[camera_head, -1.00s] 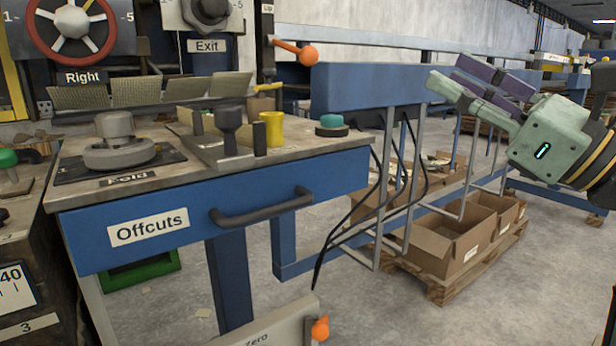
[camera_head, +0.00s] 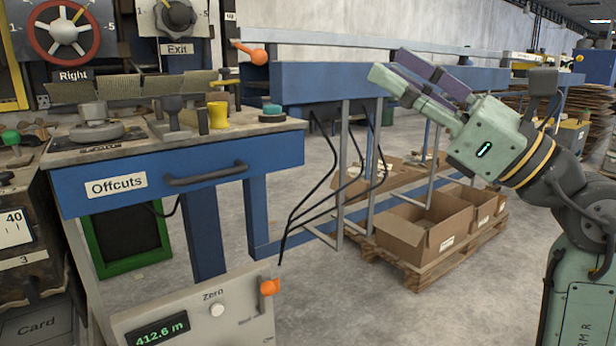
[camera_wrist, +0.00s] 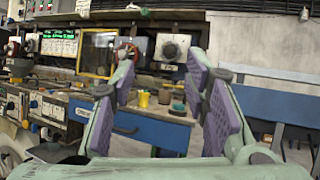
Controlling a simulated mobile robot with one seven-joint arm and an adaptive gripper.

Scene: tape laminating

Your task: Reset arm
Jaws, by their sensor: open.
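My gripper (camera_head: 405,80) is at the right in the head view, raised in front of the blue rail and pointing up and to the left. Its green fingers with purple pads stand apart with nothing between them. In the wrist view my gripper (camera_wrist: 165,95) is also open and empty, with the blue workbench seen beyond the fingers. My arm (camera_head: 580,210) shows at the right edge, bent upward from its lower link. The gripper touches nothing that I can see.
The workbench with the Offcuts drawer (camera_head: 117,187) stands at the left, with a yellow cup (camera_head: 218,115) and a teal-topped piece (camera_head: 272,113) on it. A counter box (camera_head: 200,318) is at the front. Cardboard boxes (camera_head: 425,228) sit on a pallet under the blue rail (camera_head: 330,83).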

